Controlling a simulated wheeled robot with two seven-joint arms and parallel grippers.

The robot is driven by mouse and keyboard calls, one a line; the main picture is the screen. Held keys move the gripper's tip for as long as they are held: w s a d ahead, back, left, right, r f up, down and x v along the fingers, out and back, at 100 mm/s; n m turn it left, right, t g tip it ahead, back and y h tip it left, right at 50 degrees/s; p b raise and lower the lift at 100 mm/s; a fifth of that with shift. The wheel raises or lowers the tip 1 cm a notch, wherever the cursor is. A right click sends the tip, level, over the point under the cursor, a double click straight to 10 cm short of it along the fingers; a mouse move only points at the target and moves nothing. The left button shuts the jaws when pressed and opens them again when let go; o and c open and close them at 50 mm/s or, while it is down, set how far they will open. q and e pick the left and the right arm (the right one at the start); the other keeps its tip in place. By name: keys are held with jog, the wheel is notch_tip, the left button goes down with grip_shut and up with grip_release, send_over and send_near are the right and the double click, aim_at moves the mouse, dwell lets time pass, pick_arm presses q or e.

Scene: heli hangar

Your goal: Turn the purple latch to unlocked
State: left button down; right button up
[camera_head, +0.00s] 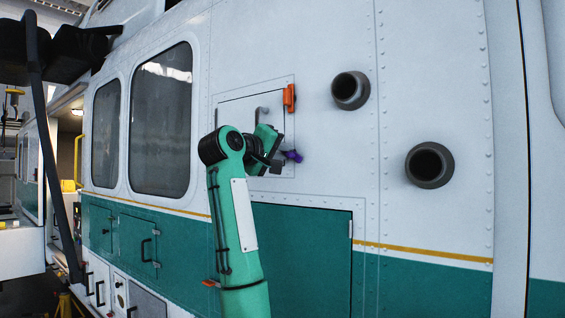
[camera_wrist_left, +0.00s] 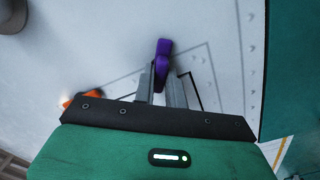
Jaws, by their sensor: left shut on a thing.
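The purple latch (camera_head: 292,156) sits on the white side of the helicopter, at the lower right of a small square access panel (camera_head: 235,112). In the left wrist view the purple latch (camera_wrist_left: 162,58) stands between the finger ends of my left gripper (camera_wrist_left: 163,85). My left gripper (camera_head: 278,160) is shut on the latch; in the head view the green arm hides part of the panel and most of the fingers. In the head view the latch's visible part lies roughly sideways, pointing right. My right gripper is not in view.
Two dark round pipes (camera_head: 350,90) (camera_head: 429,165) stick out to the right. Windows (camera_head: 161,120) lie left. The wall below the pipes is clear.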

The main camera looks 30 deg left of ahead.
pick_arm(q)
jog(key=m, duration=0.1)
jog(key=m+b, duration=0.1)
jog(key=m, duration=0.1)
jog(key=shift+f, duration=0.25)
jog(key=m+b, duration=0.1)
jog(key=m, duration=0.1)
jog(key=shift+m, duration=0.3)
jog(key=m, duration=0.2)
jog(key=shift+r+m, duration=0.1)
jog(key=shift+m, duration=0.2)
jog(key=shift+w+m+b, duration=0.1)
jog(key=shift+m+b, duration=0.2)
jog(key=shift+m, duration=1.1)
jog(key=c, duration=1.4)
grip_release()
jog(key=shift+c, duration=0.2)
jog(key=shift+r, duration=0.1)
jog(key=shift+s, duration=0.2)
